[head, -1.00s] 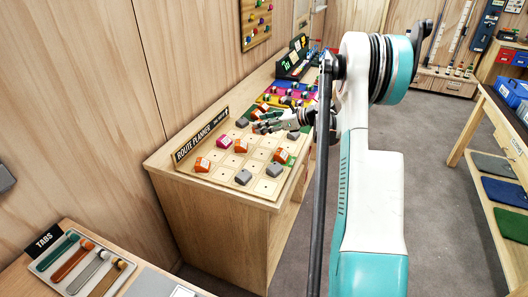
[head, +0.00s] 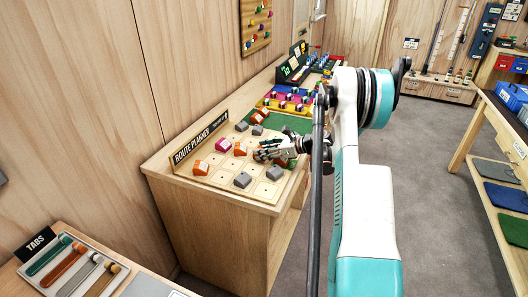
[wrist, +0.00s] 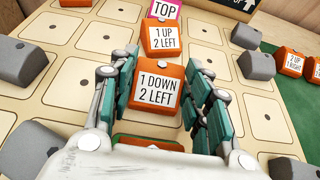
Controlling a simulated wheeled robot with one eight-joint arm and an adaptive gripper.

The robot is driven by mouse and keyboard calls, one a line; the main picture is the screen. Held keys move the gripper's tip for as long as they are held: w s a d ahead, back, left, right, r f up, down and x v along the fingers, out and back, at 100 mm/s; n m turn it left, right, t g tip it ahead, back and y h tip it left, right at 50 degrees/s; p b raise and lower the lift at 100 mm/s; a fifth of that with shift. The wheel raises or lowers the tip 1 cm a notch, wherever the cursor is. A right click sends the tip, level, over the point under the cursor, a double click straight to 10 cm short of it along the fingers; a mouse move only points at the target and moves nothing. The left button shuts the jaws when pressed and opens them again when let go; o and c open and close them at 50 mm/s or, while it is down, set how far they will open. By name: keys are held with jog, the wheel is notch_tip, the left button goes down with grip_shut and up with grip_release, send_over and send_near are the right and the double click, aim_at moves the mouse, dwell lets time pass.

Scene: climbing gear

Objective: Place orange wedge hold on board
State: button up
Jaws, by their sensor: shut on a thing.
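An orange wedge hold labelled "1 DOWN 2 LEFT" (wrist: 159,92) is between the fingers of my gripper (wrist: 161,85), which is shut on it. The tan route board (wrist: 84,68) is beneath; I cannot tell whether the hold touches it. An orange hold labelled "1 UP 2 LEFT" (wrist: 166,40) and a magenta "TOP" hold (wrist: 164,9) sit on the board just beyond. In the head view, my gripper (head: 262,151) is low over the board (head: 212,173), right of an orange hold (head: 240,149). The held hold is mostly hidden there.
Grey holds (wrist: 22,63) stand on the board around the gripper. Another orange piece (wrist: 150,143) shows partly below the fingers. More holds, orange (wrist: 290,61) and grey (wrist: 256,66), lie on the right. The "ROUTE PLANNER" sign (head: 200,138) stands along the wall side.

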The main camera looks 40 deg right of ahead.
jog(key=shift+f, duration=0.15)
jog(key=o, duration=1.1)
jog(key=shift+s+d+r, duration=0.15)
jog(key=shift+r, duration=0.15)
jog(key=p+v, duration=0.3)
jog(key=v, duration=0.8)
jog(key=shift+s+d+r, duration=0.1)
jog(key=shift+s+d, duration=0.05)
jog(key=shift+s, duration=0.1)
